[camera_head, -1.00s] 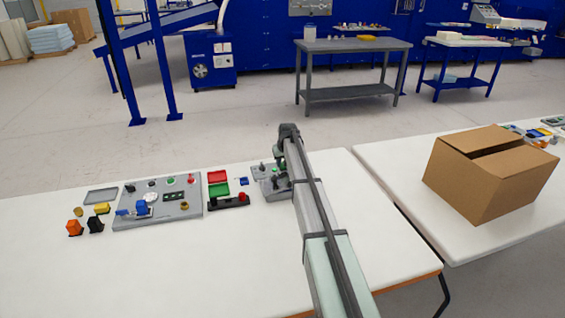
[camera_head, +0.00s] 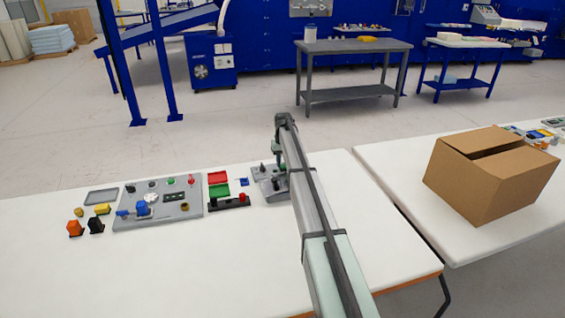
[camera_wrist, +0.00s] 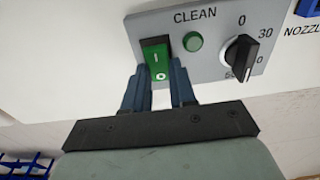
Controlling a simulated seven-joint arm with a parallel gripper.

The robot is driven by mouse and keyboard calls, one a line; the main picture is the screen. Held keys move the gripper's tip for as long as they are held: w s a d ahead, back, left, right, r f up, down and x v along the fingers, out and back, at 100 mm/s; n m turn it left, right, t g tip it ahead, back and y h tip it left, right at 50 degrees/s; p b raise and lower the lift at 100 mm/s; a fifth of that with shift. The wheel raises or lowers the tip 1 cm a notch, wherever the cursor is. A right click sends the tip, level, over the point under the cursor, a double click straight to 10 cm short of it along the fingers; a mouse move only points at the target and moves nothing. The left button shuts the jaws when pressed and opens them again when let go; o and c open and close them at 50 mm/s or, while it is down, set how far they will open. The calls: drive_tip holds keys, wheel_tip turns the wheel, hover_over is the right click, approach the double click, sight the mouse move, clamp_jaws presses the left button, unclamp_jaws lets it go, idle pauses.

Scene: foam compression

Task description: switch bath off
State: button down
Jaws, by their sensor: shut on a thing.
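A grey panel marked CLEAN (camera_wrist: 215,16) fills the top of the wrist view. It carries a green rocker switch (camera_wrist: 156,57) with I and O marks, a round green button or lamp (camera_wrist: 193,41) and a black dial knob (camera_wrist: 240,56). My gripper (camera_wrist: 161,80) has its two blue-grey fingers on either side of the rocker's lower end, by the O mark, and is shut on it. In the head view the panel (camera_head: 266,189) stands at the right end of the table's device row, partly hidden by my arm.
Left of it on the white table (camera_head: 200,265) are a red bin (camera_head: 217,177), a green bin (camera_head: 218,190) and a larger grey control panel (camera_head: 180,214). A cardboard box (camera_head: 485,180) stands on the right table. The table's front is clear.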

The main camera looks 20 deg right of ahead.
sight(282, 165)
drive_tip(key=c, duration=1.2)
unclamp_jaws()
wheel_tip(282, 165, up, 14)
drive_tip(key=shift+s, duration=0.4)
drive_tip(key=shift+a+f, duration=0.1)
